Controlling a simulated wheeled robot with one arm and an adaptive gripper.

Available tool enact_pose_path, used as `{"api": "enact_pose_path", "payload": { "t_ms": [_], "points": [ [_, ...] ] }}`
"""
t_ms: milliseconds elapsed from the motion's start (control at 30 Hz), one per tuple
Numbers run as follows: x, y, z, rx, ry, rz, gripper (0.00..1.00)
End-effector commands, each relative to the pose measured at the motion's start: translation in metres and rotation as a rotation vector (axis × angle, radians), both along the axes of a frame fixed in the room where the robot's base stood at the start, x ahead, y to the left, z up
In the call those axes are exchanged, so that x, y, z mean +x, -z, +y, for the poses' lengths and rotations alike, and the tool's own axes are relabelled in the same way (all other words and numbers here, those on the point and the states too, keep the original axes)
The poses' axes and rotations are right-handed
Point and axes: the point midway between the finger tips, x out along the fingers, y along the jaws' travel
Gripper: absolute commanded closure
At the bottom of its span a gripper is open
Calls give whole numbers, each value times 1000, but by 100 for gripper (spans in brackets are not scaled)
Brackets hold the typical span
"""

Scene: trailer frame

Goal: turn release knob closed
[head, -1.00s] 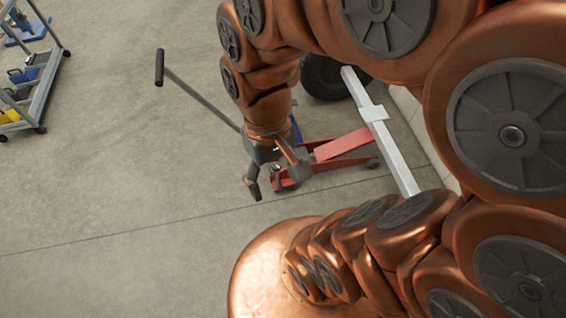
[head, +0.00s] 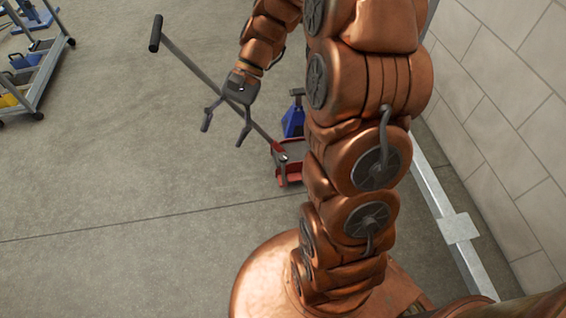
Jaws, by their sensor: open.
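A red floor jack (head: 288,165) stands on the concrete floor, mostly hidden behind my copper arm. Its long grey handle (head: 188,66) slants up and left to a black grip (head: 156,33). My gripper (head: 224,134) is open and empty, its two dark fingers spread and pointing down. In the picture it overlaps the lower part of the handle; I cannot tell whether it touches. The release knob cannot be made out in this view.
A blue stand (head: 293,122) is beside the jack. A grey trailer frame beam (head: 430,185) runs along the tiled wall (head: 500,90) at right. A cart (head: 45,70) with blue and yellow items is at upper left.

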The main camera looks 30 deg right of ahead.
Motion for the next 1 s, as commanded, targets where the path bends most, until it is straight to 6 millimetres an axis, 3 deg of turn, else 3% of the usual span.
{"api": "enact_pose_path", "payload": {
  "t_ms": [33, 267, 500, 800, 1000],
  "points": [
    [12, 21, -6, 26, 38, 16, 29],
    [59, 74, -33, 150, 200, 92, 29],
    [101, 139, -73, 274, 371, 161, 29],
    [139, 229, -137, 430, 580, 234, 29],
    [152, 295, -185, 529, 715, 275, 29]
  ]
}}
